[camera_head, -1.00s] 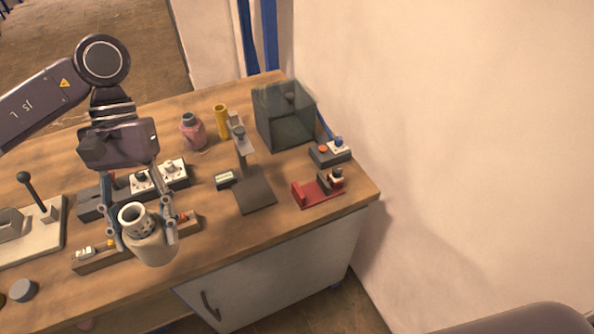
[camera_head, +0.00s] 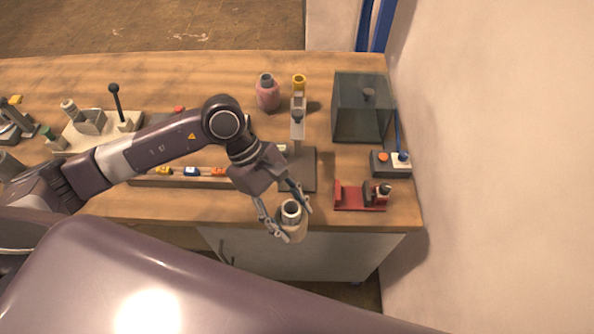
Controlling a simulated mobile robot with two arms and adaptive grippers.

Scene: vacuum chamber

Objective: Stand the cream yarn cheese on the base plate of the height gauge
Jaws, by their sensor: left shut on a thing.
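My left gripper (camera_head: 296,223) is shut on the cream yarn cheese (camera_head: 292,228). The cheese is a cream bobbin with its hollow tube end facing up, roughly upright, in front of the bench's front edge in the picture. The height gauge (camera_head: 297,118) stands behind it on the bench, with an upright column and a dark flat base plate (camera_head: 305,168). The bare plate lies just beyond the gripper, and my gripper and wrist hide part of its left side. My right gripper is not in view.
A pink yarn cone (camera_head: 267,94) and a yellow tube (camera_head: 299,82) stand behind the gauge. A glass box (camera_head: 361,110), a switch box (camera_head: 392,164) and a red fixture (camera_head: 352,197) stand to the right. A wooden tray (camera_head: 150,181) with small coloured pieces lies left.

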